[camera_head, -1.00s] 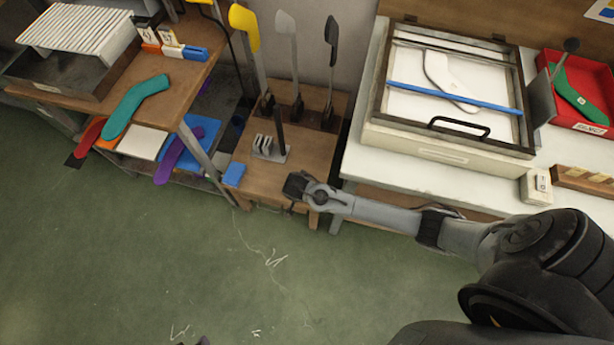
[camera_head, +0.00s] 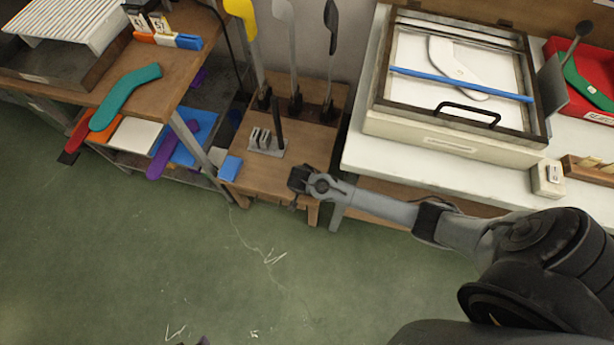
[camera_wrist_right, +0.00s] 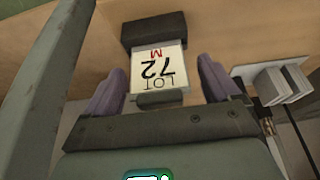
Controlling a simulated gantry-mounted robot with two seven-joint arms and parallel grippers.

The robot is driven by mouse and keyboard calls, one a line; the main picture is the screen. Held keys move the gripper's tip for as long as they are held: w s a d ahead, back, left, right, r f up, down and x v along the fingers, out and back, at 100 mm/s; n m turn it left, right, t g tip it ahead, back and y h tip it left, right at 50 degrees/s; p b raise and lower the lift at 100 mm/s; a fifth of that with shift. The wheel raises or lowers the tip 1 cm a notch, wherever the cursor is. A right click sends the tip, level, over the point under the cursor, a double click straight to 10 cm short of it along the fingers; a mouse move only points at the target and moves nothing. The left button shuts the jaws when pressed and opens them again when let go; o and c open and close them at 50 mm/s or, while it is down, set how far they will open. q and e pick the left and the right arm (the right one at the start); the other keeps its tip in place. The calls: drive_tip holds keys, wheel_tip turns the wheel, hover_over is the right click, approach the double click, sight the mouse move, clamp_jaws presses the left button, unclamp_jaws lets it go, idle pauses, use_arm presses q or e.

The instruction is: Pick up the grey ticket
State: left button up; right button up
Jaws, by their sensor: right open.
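The grey ticket (camera_wrist_right: 160,68) is a white card reading "LOT 72 M", with dark grey pieces at its top and bottom edges, in the right wrist view. My right gripper (camera_wrist_right: 160,85) is open, with one finger on each side of the card. I cannot tell whether the fingers touch it. In the head view my right gripper (camera_head: 303,182) is at the front right of the low wooden stand (camera_head: 262,177), and I cannot make out the ticket there. My left gripper is not in view.
A slotted metal holder (camera_head: 266,147) with a dark post stands on the wooden stand, also at the right of the wrist view (camera_wrist_right: 272,84). A blue block (camera_head: 230,168) lies at its left corner. A white table with a framed box (camera_head: 449,147) is at right.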

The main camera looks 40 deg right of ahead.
drive_tip(key=c, duration=0.8)
drive_tip(key=shift+r, duration=0.15)
